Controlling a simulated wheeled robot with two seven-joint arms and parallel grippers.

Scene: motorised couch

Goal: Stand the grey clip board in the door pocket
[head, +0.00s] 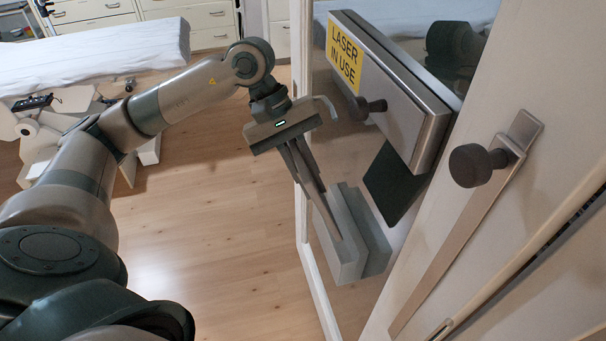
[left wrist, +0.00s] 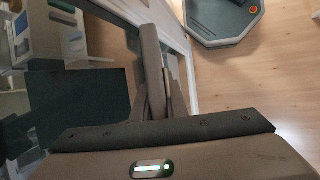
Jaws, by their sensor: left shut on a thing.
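My left gripper (head: 312,185) points down beside the door and is shut on the grey clip board (head: 329,214). The board shows almost edge-on as a thin dark strip below the fingers. In the left wrist view the gripper's fingers (left wrist: 155,85) are close together, and the board is hard to make out. The door pocket (head: 345,262) is a pale grey box low on the glossy door panel. The strip's lower end overlaps the pocket in the head view; I cannot tell whether it is inside. My right gripper is out of view.
A yellow laser sign (head: 345,55) is on a box above the pocket. Dark knobs (head: 478,165) stand out from the door area. The glossy panel appears to mirror my arm and a dark flat board. A white-covered couch (head: 95,55) stands behind; wooden floor (head: 215,230) is clear.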

